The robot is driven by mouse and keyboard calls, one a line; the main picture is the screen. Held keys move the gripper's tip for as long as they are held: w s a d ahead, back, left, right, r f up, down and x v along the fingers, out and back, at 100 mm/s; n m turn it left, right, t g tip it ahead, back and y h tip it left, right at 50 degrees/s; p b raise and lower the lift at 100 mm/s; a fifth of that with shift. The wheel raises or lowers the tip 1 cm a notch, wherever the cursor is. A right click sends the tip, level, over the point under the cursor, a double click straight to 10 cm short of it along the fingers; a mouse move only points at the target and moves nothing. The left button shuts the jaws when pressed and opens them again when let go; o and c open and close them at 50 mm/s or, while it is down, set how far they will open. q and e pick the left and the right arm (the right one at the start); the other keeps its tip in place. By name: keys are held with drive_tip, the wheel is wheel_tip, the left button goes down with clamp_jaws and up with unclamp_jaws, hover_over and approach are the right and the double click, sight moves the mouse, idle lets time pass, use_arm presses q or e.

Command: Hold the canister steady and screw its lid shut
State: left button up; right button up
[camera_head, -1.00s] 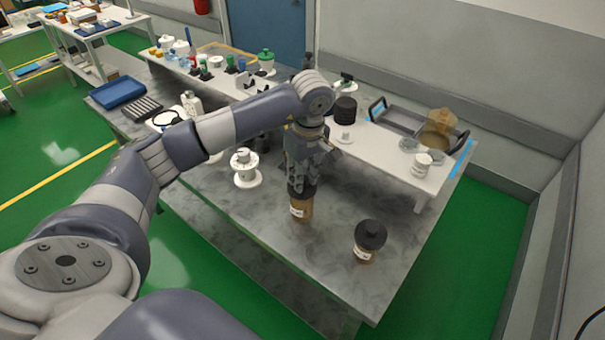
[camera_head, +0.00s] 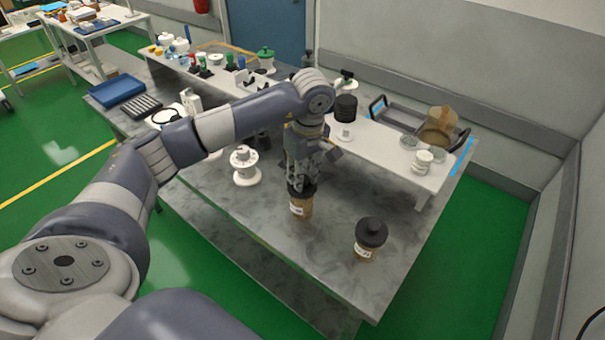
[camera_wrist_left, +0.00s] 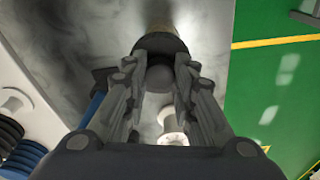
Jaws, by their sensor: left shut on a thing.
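A brown canister (camera_head: 301,208) with a white label stands upright on the grey table. Its black lid (camera_head: 306,188) sits on top, partly hidden by my left gripper. My left gripper (camera_head: 298,183) points down from above and is shut on the lid's knob. In the left wrist view the fingers (camera_wrist_left: 160,88) lie on both sides of the dark round knob (camera_wrist_left: 160,76), with the wider black lid (camera_wrist_left: 162,45) beyond it. Whether the lid is fully seated cannot be told. My right gripper is not in view.
A second brown canister (camera_head: 364,252) with a black knobbed lid (camera_head: 371,231) stands to the right. A white flanged part (camera_head: 245,166) stands to the left. Behind is a white raised shelf (camera_head: 385,158) with jars and a grey tray (camera_head: 397,119).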

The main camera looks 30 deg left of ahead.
use_arm(q)
drive_tip(key=shift+f+b, duration=0.7)
drive_tip(key=shift+f, duration=0.1)
idle(0.6)
drive_tip(key=o, duration=0.9)
drive_tip(key=shift+o, duration=0.2)
drive_tip(key=shift+r, duration=0.3)
wheel_tip(320, 180, up, 11)
drive_tip(key=d, duration=0.1)
drive_tip(key=shift+s+d+r, duration=0.2)
